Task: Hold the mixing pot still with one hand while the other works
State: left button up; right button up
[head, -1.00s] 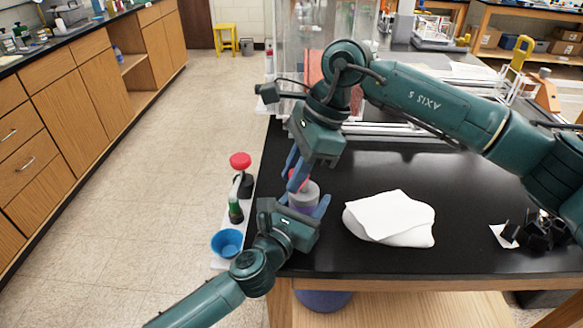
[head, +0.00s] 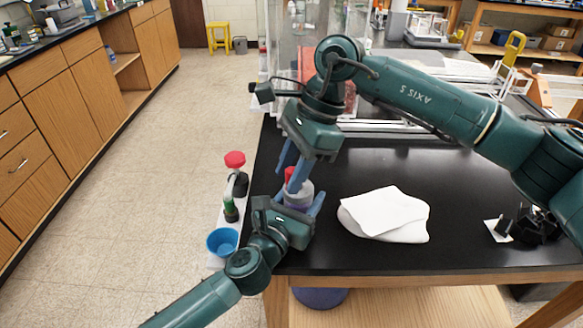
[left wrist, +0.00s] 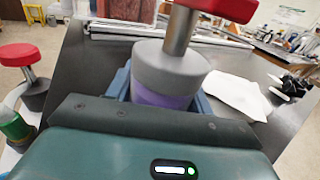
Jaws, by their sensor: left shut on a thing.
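The mixing pot (left wrist: 165,78) has a grey top, a purple body and a metal stem with a red knob (left wrist: 222,6). It stands upright near the left edge of the black bench. My left gripper (head: 299,202) is shut on the pot, with blue fingers on both sides of its body, as the left wrist view also shows. My right gripper (head: 288,176) points down from above, its blue fingers apart near the red knob. The fingers partly hide the knob in the head view, and the left wrist view shows no right finger on the knob's visible part.
A white bag-like bundle (head: 412,232) lies on the bench to the right. Black parts (head: 538,228) sit farther right. A narrow side shelf holds a blue bowl (head: 222,241), a green bottle (head: 231,209) and a red-topped stamper-like item (head: 236,160). A clear-walled frame (head: 290,45) stands behind.

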jog(key=shift+o, duration=0.6)
jog(key=v, duration=1.2)
jog(key=shift+a, duration=0.1)
dwell(0.4)
pick_arm(q)
jog(key=o, duration=1.1)
